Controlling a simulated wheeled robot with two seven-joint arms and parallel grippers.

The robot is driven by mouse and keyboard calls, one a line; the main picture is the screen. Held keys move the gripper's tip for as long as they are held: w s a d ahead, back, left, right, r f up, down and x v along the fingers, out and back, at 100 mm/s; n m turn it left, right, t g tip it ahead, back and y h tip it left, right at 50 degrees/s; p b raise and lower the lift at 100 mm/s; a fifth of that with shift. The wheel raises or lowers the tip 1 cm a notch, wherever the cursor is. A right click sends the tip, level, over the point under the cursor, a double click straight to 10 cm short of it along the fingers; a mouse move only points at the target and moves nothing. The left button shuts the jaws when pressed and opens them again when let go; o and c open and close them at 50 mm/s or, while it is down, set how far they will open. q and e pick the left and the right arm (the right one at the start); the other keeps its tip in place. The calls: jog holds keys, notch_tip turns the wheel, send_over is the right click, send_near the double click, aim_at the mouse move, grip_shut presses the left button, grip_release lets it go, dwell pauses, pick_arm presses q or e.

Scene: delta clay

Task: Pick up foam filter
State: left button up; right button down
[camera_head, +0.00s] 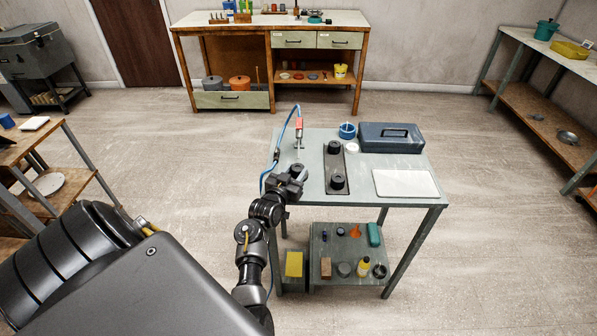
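I cannot tell for sure which object is the foam filter. A yellow block (294,264), which looks like foam, stands low at the left of the grey table's lower shelf. Two black round parts (336,148) (337,181) sit on a dark strip on the tabletop. A small white round piece (352,147) lies beside a blue ring (347,130). My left gripper (294,178) is at the tabletop's left front edge, left of the near black part and above the yellow block. Its fingers are small and dark, so their opening is unclear. My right gripper is out of view.
The grey table (360,205) carries a blue-grey case (391,137), a white sheet (405,184) and a red-handled tool with a blue hose (299,126). The floor around is clear.

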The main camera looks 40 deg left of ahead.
pick_arm(q)
jog(key=c, duration=0.3)
jog(key=shift+r, duration=0.1)
jog(key=shift+r, duration=0.25)
notch_tip(320, 180, up, 2)
jog(key=shift+r+b, duration=0.1)
jog(key=shift+b, duration=0.25)
jog(key=s+a+r, duration=0.2)
jog(key=s+r, duration=0.8)
jog(key=s, duration=0.3)
jog(key=shift+s+a, duration=0.35)
jog(key=shift+s, duration=0.05)
